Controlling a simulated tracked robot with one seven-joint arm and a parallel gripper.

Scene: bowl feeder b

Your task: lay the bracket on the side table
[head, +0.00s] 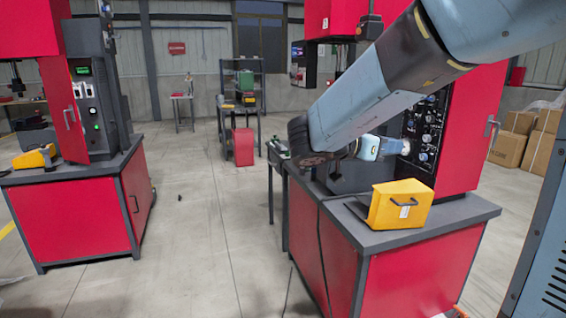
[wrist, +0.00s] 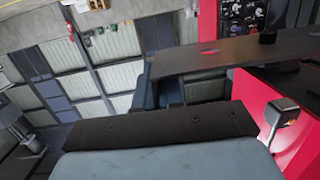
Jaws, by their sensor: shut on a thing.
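My arm enters the head view at top right and bends at a dark joint in front of the right machine. A pale blue end part, my gripper (head: 400,147), points right by that machine's panel; its fingers are too small to make out. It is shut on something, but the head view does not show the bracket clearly. In the wrist view a small shiny grey metal piece shows at right; I cannot tell if it is the bracket. A narrow dark side table (head: 274,160) stands left of the right machine, partly hidden by it.
A yellow box (head: 398,205) with a black handle sits on the right machine's dark worktop (head: 455,213). A red machine (head: 85,205) stands at left. Shelves (head: 243,95) and a red cabinet (head: 243,147) are behind. The floor (head: 205,230) between the machines is mostly clear.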

